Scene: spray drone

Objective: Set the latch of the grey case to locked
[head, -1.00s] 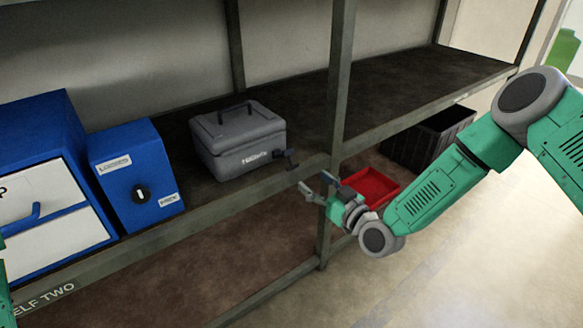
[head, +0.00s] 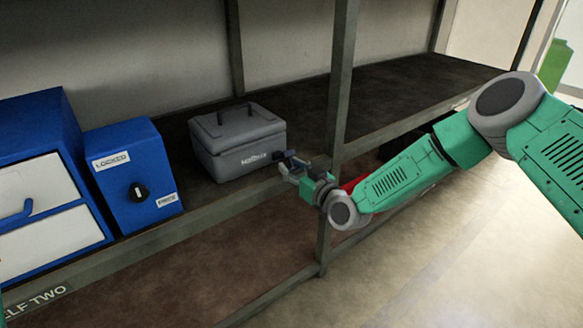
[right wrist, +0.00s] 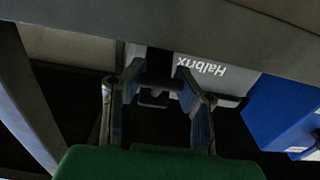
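The grey case (head: 236,143), with a dark handle on top and white lettering on its front, stands on the shelf. Its dark latch (head: 289,155) is at the front right corner, partly covered by my right gripper (head: 290,168). In the right wrist view, the case (right wrist: 224,82) appears upside down. The two fingers of my right gripper (right wrist: 160,93) are apart, with the dark latch (right wrist: 154,99) showing between them. I cannot tell whether the fingers touch it. My left gripper is not in view.
A blue box (head: 132,170) with a dark knob and white labels stands left of the case, beside a larger blue cabinet (head: 45,105). A metal shelf post (head: 341,80) rises just right of the case. A red tray (head: 352,185) is mostly hidden behind my right arm.

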